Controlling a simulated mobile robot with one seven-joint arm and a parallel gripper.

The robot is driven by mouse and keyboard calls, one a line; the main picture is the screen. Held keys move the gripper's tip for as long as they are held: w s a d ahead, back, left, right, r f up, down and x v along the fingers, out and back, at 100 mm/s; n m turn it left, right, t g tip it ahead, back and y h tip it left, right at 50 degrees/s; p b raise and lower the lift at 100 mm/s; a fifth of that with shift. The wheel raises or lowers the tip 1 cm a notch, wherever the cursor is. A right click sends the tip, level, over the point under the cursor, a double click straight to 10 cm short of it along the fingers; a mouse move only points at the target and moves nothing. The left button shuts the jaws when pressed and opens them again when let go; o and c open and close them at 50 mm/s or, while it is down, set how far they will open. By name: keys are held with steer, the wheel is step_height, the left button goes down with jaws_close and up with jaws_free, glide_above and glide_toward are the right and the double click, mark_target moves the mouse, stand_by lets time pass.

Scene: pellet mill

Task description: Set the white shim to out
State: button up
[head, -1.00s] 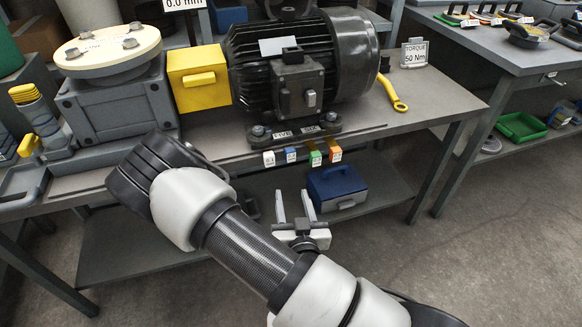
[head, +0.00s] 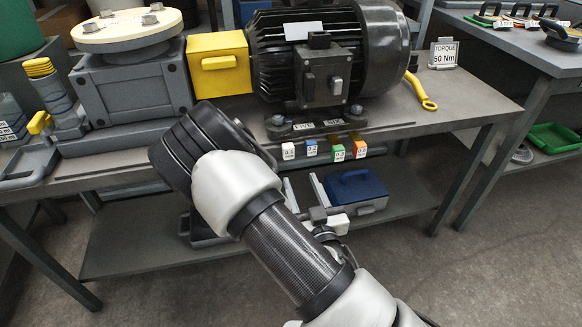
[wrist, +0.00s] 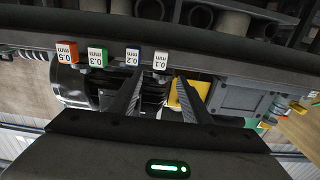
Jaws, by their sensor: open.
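The white shim (head: 288,151), a small tab marked 0.1 mm, sits at the left end of a row of tabs on the bench's front edge, under the motor (head: 315,65). In the wrist view, which is upside down, the white shim (wrist: 161,62) is at the right end of the row. My gripper (head: 302,184) is open and empty, low in front of the bench, below the row. In the wrist view my gripper (wrist: 160,82) has its two fingers apart, with the white shim seen between and beyond the tips. My arm partly hides the gripper in the head view.
Blue (head: 311,148), green (head: 337,152) and orange (head: 360,149) shim tabs stand beside the white one. A blue box (head: 352,192) lies on the lower shelf behind the gripper. A yellow box (head: 219,66) and yellow wrench (head: 421,92) are on the bench.

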mark_target(289, 153)
steer(key=x, duration=1.1)
steer(key=shift+b, duration=0.3)
jaws_close()
